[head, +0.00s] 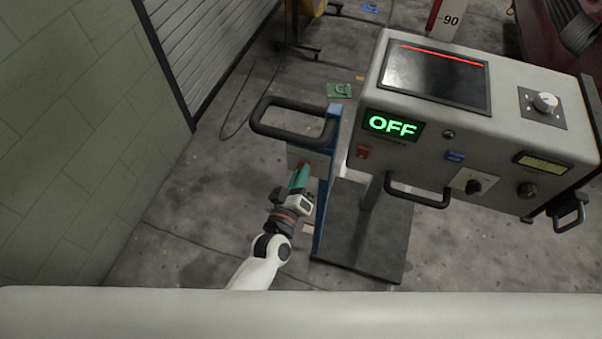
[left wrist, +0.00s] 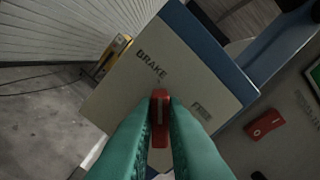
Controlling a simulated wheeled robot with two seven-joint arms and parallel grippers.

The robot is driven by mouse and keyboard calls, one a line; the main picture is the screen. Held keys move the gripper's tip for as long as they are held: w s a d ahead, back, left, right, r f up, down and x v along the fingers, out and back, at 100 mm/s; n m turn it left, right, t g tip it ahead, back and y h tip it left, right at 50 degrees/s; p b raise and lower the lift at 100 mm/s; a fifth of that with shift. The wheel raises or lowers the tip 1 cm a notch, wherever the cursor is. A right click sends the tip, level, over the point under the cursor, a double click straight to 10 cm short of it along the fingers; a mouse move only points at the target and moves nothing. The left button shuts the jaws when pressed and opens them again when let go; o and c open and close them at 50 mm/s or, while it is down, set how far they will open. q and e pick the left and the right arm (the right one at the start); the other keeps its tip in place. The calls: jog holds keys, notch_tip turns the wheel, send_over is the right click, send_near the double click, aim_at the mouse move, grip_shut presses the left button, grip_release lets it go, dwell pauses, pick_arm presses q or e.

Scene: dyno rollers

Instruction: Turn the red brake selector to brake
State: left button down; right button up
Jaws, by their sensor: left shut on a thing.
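The red brake selector (left wrist: 160,105) sits on a pale plate (left wrist: 118,95) marked BRAKE (left wrist: 151,66) and FREE (left wrist: 201,111). In the left wrist view its tip points up the picture, roughly toward BRAKE and away from FREE. In the head view my left gripper (head: 302,170) reaches the plate on the blue post (head: 325,195), left of the grey console. My right gripper is not in view.
The grey console (head: 380,160) stands right of the post, with a lit OFF display (head: 391,125), knobs and a red rocker switch (head: 362,152). A black handle loop (head: 290,125) juts out above my left gripper. Open floor lies left, up to the green wall (head: 80,110).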

pick_arm(q)
jog(key=shift+n, duration=0.3)
jog(key=c, duration=1.5)
grip_release()
jog(key=b+v, duration=0.1)
jog(key=v, duration=1.1)
jog(key=shift+b, duration=0.3)
